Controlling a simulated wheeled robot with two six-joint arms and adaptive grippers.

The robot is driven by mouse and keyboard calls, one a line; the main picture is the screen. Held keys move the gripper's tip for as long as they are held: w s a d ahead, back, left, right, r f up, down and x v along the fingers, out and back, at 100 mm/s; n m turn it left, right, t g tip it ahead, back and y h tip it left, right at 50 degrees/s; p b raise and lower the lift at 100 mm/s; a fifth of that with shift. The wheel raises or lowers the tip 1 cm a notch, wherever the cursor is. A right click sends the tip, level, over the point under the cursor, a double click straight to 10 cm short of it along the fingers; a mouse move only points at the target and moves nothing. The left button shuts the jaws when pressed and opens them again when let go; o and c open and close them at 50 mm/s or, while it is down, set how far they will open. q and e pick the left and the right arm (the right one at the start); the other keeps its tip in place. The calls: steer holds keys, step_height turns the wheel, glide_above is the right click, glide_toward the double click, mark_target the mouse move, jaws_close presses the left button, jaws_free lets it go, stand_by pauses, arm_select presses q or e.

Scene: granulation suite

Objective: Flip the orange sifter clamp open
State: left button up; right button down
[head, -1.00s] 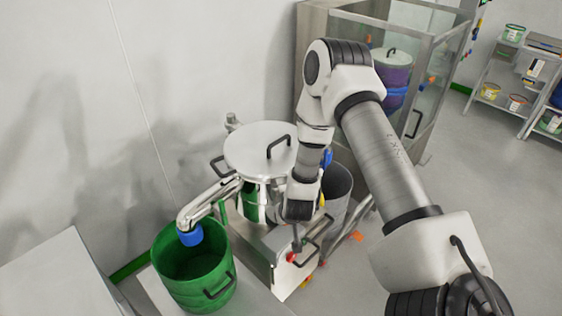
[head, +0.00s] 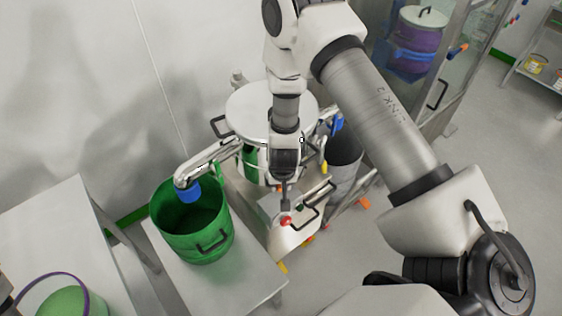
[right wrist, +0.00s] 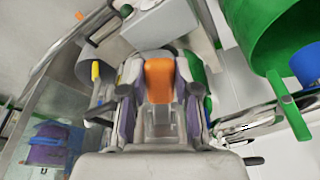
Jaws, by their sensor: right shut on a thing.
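The sifter (head: 262,104) is a round steel vessel with a flat lid and a black lid handle, left of centre in the head view. My right gripper (head: 284,182) reaches down at its front side. In the right wrist view the orange clamp (right wrist: 158,80) stands between the two fingers of this gripper (right wrist: 160,92), which is shut on it. In the head view the clamp is hidden behind the gripper and wrist. Whether the clamp is flipped open or closed, I cannot tell. My left gripper does not show clearly in either view.
A green bucket (head: 166,224) stands under the sifter's blue-tipped spout (head: 188,192). A red button (head: 286,221) and black handle sit just below the right gripper. A grey bin (head: 345,165) stands right of the sifter. Open floor (head: 470,160) lies at right.

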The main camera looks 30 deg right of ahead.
steer(key=shift+w+d+r, duration=0.15)
steer(key=shift+w+r, duration=0.45)
steer(key=shift+w, duration=0.2)
steer(key=c, duration=0.8)
jaws_free()
steer(key=shift+d, duration=0.1)
steer(key=shift+c, duration=0.2)
steer(key=shift+d+f, duration=0.25)
steer(key=shift+f, duration=0.1)
steer(key=shift+s+a+r, duration=0.1)
steer(key=shift+a+r, duration=0.05)
steer(key=shift+r, duration=0.05)
steer(key=v, duration=1.1)
steer(key=shift+s+r, duration=0.2)
steer(key=shift+r, duration=0.05)
